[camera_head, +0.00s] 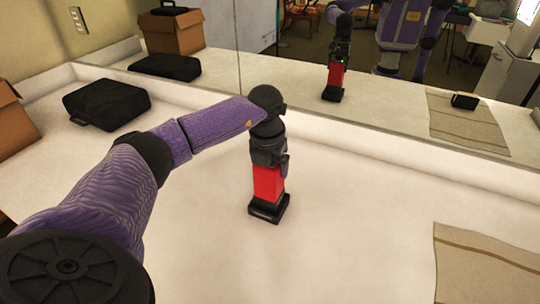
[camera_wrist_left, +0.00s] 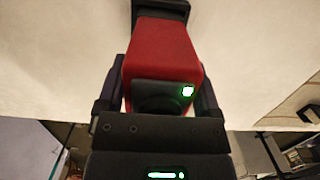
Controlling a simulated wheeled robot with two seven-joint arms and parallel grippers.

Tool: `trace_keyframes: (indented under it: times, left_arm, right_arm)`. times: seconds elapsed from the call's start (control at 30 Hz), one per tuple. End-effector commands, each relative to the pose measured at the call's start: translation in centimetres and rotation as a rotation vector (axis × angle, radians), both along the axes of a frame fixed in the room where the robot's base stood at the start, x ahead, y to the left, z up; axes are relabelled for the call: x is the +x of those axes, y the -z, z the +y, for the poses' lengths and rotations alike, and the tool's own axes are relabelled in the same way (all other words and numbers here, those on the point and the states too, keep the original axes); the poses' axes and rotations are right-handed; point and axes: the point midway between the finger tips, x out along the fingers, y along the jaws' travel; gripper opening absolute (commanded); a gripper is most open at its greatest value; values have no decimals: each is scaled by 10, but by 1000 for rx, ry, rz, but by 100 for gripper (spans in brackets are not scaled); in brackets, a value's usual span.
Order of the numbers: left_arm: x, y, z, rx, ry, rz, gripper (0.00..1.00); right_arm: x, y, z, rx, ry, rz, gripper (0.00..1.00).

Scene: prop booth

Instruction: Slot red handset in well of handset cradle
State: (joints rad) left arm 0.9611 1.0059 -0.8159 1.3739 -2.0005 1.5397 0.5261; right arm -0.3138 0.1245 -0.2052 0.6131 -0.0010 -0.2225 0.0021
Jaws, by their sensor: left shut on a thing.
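The red handset (camera_head: 268,184) stands upright in the middle of the counter, under my left gripper (camera_head: 269,163). My left gripper is shut on its upper part, with one finger on each side. The handset also shows in the left wrist view (camera_wrist_left: 166,45), with the gripper (camera_wrist_left: 161,82) close around its near end. The black handset cradle (camera_head: 268,210) is on the counter around the handset's lower end. It also shows at the top of the left wrist view (camera_wrist_left: 160,9). The well is hidden, so how deep the handset sits is unclear. My right gripper is not directly seen.
A black case (camera_head: 107,103) and a cardboard box (camera_head: 15,128) are at the left. A beige cloth (camera_head: 480,272) lies at the right. A mirror (camera_head: 390,90) stands behind the counter's raised back edge and reflects a small black object on the cloth. The counter around the cradle is clear.

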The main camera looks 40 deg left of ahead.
Motion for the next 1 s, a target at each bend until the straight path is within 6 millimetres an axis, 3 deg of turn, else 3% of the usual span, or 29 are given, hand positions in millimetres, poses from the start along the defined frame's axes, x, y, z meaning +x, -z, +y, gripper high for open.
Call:
trace_keyframes:
  times: [0.43, 0.47, 0.5, 0.87, 1.0]
  left_arm:
    - [0, 4, 0, 0, 0, 0, 0]
    - [0, 4, 0, 0, 0, 0, 90]
    - [0, 4, 0, 0, 0, 0, 98]
    - [0, 4, 0, 0, 0, 1, 100]
    - [0, -14, 0, 0, 0, -1, 100]
  right_arm:
    - [0, 2, 0, 0, -1, 1, 59]
    - [0, 2, 0, 0, -1, 1, 59]
    - [0, 2, 0, 0, -1, 1, 59]
    - [0, 2, -1, -1, -1, 2, 59]
    - [1, -14, -4, -7, 0, -1, 59]
